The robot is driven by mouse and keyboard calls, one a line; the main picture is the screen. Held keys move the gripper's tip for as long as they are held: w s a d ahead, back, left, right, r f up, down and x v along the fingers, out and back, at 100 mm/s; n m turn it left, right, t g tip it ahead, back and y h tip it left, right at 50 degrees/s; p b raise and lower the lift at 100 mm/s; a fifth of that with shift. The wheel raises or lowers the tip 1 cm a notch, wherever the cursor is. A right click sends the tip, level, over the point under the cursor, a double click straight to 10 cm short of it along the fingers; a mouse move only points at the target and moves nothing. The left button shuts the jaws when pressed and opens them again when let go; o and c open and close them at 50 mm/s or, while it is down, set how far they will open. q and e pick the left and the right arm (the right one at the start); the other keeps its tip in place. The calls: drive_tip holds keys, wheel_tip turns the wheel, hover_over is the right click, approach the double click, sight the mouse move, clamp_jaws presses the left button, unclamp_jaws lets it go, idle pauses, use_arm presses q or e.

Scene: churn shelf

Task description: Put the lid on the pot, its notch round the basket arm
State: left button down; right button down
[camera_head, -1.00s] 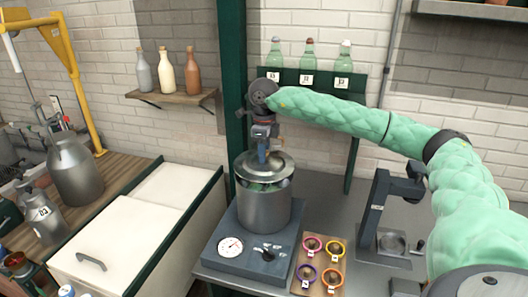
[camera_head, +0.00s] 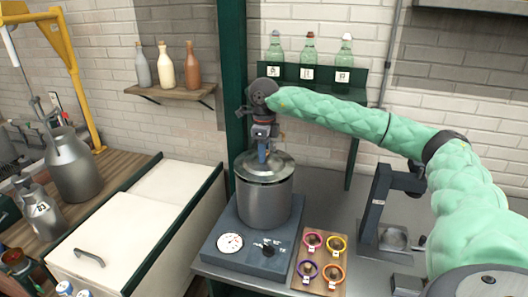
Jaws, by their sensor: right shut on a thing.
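The steel pot (camera_head: 264,206) stands on the dark hot plate (camera_head: 252,244). The round metal lid (camera_head: 278,170) lies level at the pot's mouth, with no clear gap between lid and rim. My right gripper (camera_head: 262,156) points down at the middle of the lid and is shut on it, at the blue grip piece. The lid's notch and the basket arm cannot be made out, so I cannot tell whether the notch is round the arm. My left gripper is not in view.
A board with several coloured rings (camera_head: 321,258) lies right of the hot plate. A dark stand (camera_head: 376,205) is further right. A green post (camera_head: 233,100) rises close behind the pot. Bottles stand in a green rack (camera_head: 304,77). A white chest (camera_head: 118,235) is at left.

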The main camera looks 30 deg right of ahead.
drive_tip(key=shift+f, duration=0.1)
idle(0.3)
drive_tip(key=shift+f+b, duration=0.15)
drive_tip(key=shift+b, duration=0.25)
drive_tip(key=shift+f, duration=0.1)
drive_tip(key=shift+f+b, duration=0.25)
drive_tip(key=shift+b, duration=0.2)
drive_tip(key=shift+r, duration=0.1)
drive_tip(key=c, duration=1)
unclamp_jaws()
drive_tip(key=shift+c, duration=0.3)
drive_tip(key=shift+r+p, duration=1)
drive_tip(key=shift+r, duration=2.45)
